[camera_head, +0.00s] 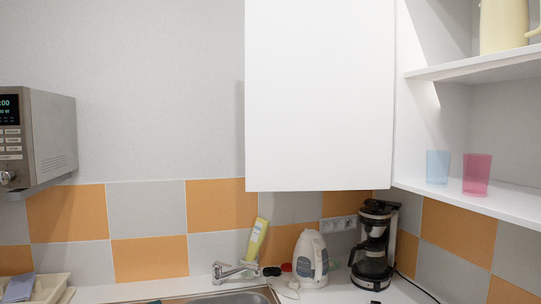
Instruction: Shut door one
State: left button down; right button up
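A large flat white door panel (320,95) hangs in the upper middle of the head view. Its right edge meets the left side of a white cabinet (440,73), whose shelves are exposed. The panel looks like this cabinet's door standing open, but no hinge or handle shows and its top is out of the picture. Neither of my grippers is in view.
Blue (437,167) and pink (476,174) cups stand on the lower shelf, a cream jug (503,25) above. A kettle (310,258), coffee maker (374,245) and sink (235,296) are below. A microwave (40,138) is left. Wall space between microwave and panel is clear.

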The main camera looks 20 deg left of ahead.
aim_at(319, 74)
jog(key=i+j, duration=0.7)
jog(key=i, duration=0.2)
jog(key=i+j+u, duration=0.1)
jog(key=i+j, duration=0.3)
jog(key=i, duration=0.1)
